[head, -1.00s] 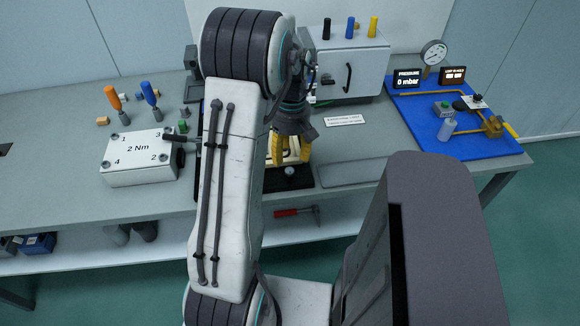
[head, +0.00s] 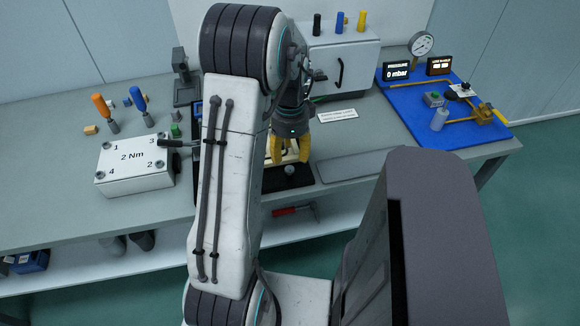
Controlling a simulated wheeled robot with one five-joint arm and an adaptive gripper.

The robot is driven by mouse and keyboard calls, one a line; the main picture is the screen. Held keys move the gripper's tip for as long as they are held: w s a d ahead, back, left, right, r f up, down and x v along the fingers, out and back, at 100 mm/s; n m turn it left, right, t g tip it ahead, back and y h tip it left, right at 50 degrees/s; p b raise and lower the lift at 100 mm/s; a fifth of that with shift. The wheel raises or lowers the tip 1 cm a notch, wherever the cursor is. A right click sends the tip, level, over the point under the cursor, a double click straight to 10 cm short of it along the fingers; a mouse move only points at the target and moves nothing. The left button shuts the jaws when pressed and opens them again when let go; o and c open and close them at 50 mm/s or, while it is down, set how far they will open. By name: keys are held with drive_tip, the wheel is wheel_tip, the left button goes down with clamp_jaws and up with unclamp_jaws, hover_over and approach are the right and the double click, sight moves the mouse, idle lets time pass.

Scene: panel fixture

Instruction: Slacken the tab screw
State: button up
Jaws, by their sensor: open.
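My gripper (head: 290,152) points down with its yellow fingers apart, over a dark base plate (head: 272,184) on the bench. Between and behind the fingers, part of a pale fixture piece shows on that plate. A small grey round knob (head: 290,170) sits at the plate's front, just below the fingertips in the picture. I cannot make out the tab screw; my arm and fingers cover much of the fixture. I cannot tell whether the fingers touch anything.
A white box marked 2 Nm (head: 132,170) stands left of my arm, with orange (head: 102,106) and blue (head: 139,100) drivers behind it. A grey cabinet (head: 325,72) stands behind. A blue board (head: 425,118) with a gauge is at right. The grey bench strip (head: 355,172) looks clear.

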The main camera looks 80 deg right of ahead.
sight(290, 169)
drive_tip(key=m, duration=0.6)
drive_tip(key=shift+d, duration=0.3)
drive_tip(key=m, duration=0.5)
drive_tip(key=shift+f, duration=3.65)
drive_tip(key=shift+c, duration=0.2)
clamp_jaws()
